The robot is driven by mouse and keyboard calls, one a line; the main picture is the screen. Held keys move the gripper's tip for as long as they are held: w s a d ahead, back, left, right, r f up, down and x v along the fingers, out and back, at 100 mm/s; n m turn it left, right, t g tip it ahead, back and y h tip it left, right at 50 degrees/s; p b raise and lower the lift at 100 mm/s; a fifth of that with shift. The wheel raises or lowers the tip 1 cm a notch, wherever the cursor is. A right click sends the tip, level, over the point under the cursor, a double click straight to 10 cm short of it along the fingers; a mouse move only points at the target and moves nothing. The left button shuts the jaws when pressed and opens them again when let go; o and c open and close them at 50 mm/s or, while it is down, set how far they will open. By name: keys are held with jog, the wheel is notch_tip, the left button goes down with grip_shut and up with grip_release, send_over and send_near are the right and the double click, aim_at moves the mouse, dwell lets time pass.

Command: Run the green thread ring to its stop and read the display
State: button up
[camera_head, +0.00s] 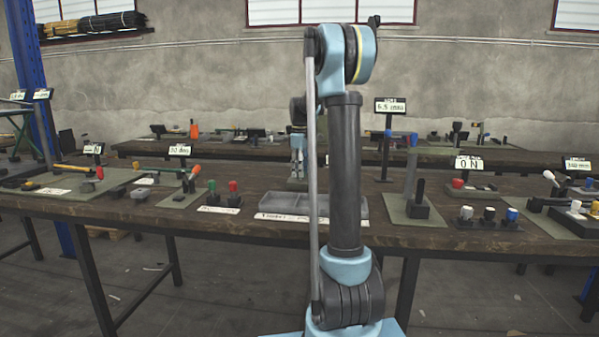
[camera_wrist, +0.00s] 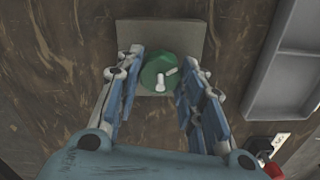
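The green thread ring (camera_wrist: 151,66) shows in the wrist view, with white pins on its top. It sits over a square grey plate (camera_wrist: 182,34) on the wooden bench. My gripper (camera_wrist: 161,66) is open, with one blue finger on each side of the ring. I cannot tell whether either finger touches it. In the head view my gripper is mostly behind my arm, and I cannot make out the ring. Several displays stand on the benches: one reads about 5.5 mm (camera_head: 390,105), one 0 N (camera_head: 469,162). I cannot tell which belongs to the ring.
A grey compartment tray (camera_wrist: 250,98) lies to the right in the wrist view. A red knob (camera_wrist: 273,170) is at lower right. In the head view, a green-topped peg (camera_head: 212,186) and a red-topped peg (camera_head: 233,186) stand left of my arm, and a tall blue-topped post (camera_head: 412,160) right of it.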

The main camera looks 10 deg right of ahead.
jog(key=shift+c, duration=0.8)
jog(key=m, duration=0.5)
jog(key=shift+m, duration=0.3)
jog(key=m, duration=0.5)
jog(key=shift+w, duration=0.1)
jog(key=m, duration=0.5)
jog(key=shift+m, duration=0.4)
jog(key=m, duration=0.5)
jog(key=shift+m, duration=0.3)
jog(key=o, duration=1.1)
jog(key=shift+c, duration=0.2)
